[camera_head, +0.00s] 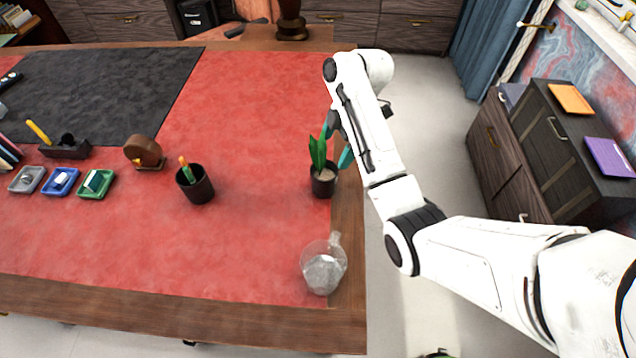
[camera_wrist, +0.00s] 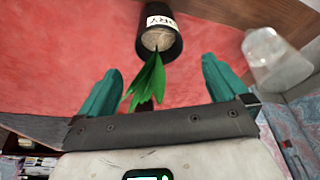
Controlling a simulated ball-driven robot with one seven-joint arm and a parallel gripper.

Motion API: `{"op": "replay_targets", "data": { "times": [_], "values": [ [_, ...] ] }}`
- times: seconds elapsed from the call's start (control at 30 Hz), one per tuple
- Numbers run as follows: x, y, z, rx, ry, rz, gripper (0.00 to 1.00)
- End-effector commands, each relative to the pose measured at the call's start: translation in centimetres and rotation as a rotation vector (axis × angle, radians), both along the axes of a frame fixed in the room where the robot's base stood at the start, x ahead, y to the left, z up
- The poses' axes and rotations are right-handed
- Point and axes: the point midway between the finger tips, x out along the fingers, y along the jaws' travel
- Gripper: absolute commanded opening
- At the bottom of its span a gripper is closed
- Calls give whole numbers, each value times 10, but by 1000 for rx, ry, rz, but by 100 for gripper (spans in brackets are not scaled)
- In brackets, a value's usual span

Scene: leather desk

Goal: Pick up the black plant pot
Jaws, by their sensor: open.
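The black plant pot (camera_head: 323,186) stands upright near the right edge of the red desk top, with light soil and green leaves. In the wrist view the pot (camera_wrist: 160,20) is at the top middle with a white label partly showing, and its leaves (camera_wrist: 147,83) reach down between my fingers. My gripper (camera_head: 339,143) has teal fingers and is close beside the plant, partly hidden by my arm in the head view. In the wrist view my gripper (camera_wrist: 160,82) is open, with nothing between its fingertips but leaf tips in line with the gap.
A clear glass jug (camera_head: 323,272) stands near the front right corner of the desk; it also shows in the wrist view (camera_wrist: 273,58). A black pen cup (camera_head: 196,188) stands to the left of the pot.

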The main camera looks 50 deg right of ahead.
Motion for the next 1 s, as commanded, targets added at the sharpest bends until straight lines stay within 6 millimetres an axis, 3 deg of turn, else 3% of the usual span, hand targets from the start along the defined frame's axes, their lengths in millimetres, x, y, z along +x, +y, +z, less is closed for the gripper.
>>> {"op": "replay_targets", "data": {
  "times": [0.1,0.47,0.7,1.0],
  "values": [
    [2,5,-20,0,1,0,100],
    [8,16,-53,0,3,-1,100],
    [14,25,-85,0,3,-1,100],
    [15,28,-96,-1,1,-2,100]
  ]
}}
